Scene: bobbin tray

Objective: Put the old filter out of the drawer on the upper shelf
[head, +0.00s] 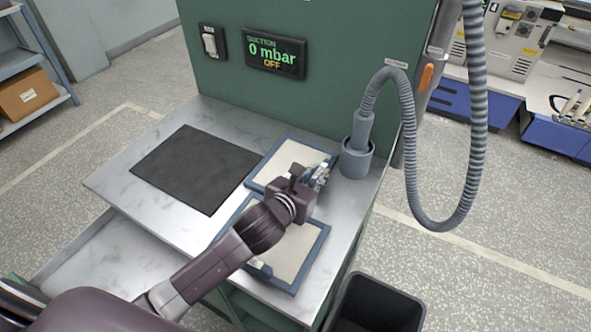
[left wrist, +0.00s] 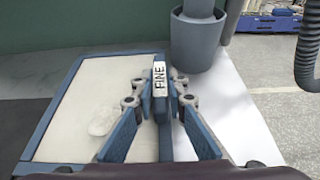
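Two flat filters with blue frames and pale cream faces lie on the marble-topped bench. The far filter (head: 288,160) is partly covered by my left gripper (head: 318,177). The near filter (head: 300,255) is partly hidden by my left arm. In the left wrist view the far filter (left wrist: 80,95) has a faint pale patch on its face. My left gripper's fingers (left wrist: 160,88) stand either side of a blue upright piece with a white "FINE" label (left wrist: 159,79), at the filter's right side. I cannot tell whether they press on it. My right gripper is not in view.
A grey holder (head: 356,160) with a ribbed hose (head: 405,120) stands close to the right of the far filter. A black mat (head: 193,168) lies on the left. A lower marble surface (head: 105,262) juts out front left. A dark bin (head: 378,305) stands at the right. The display (head: 275,53) reads 0 mbar, OFF.

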